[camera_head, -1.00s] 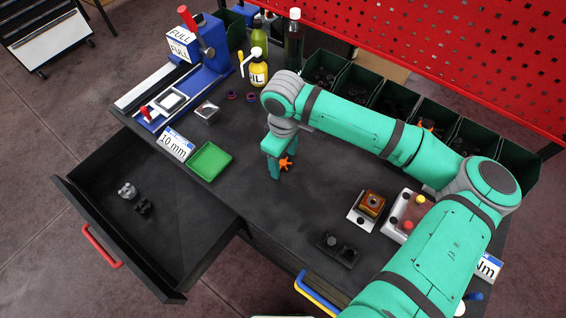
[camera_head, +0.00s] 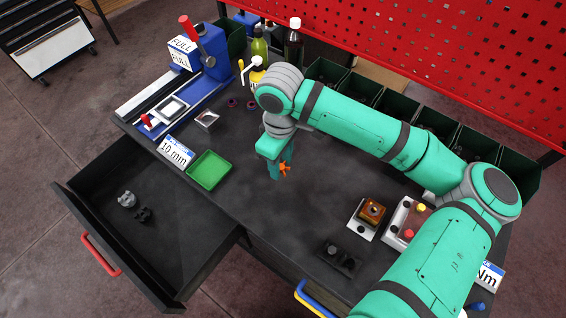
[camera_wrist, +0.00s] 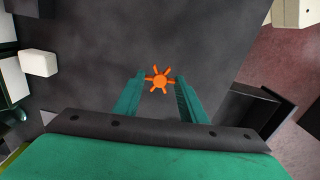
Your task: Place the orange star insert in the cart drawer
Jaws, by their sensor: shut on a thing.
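The orange star insert (camera_head: 285,169) is between the fingertips of my gripper (camera_head: 276,172), over the middle of the dark table. In the wrist view the star (camera_wrist: 160,78) shows whole, pinched between the two teal fingers of my gripper (camera_wrist: 160,82). The head view does not show clearly how high it is above the table. The open cart drawer (camera_head: 186,277) juts out at the lower left, with a red handle. A grey part (camera_head: 127,199) and a black part (camera_head: 143,215) lie inside it.
A green tray (camera_head: 209,170) lies between my gripper and the drawer. A 10 mm sign (camera_head: 174,151) and a blue press (camera_head: 203,60) stand at the left. A brown block on a plate (camera_head: 371,212) is at the right. Most of the drawer floor is bare.

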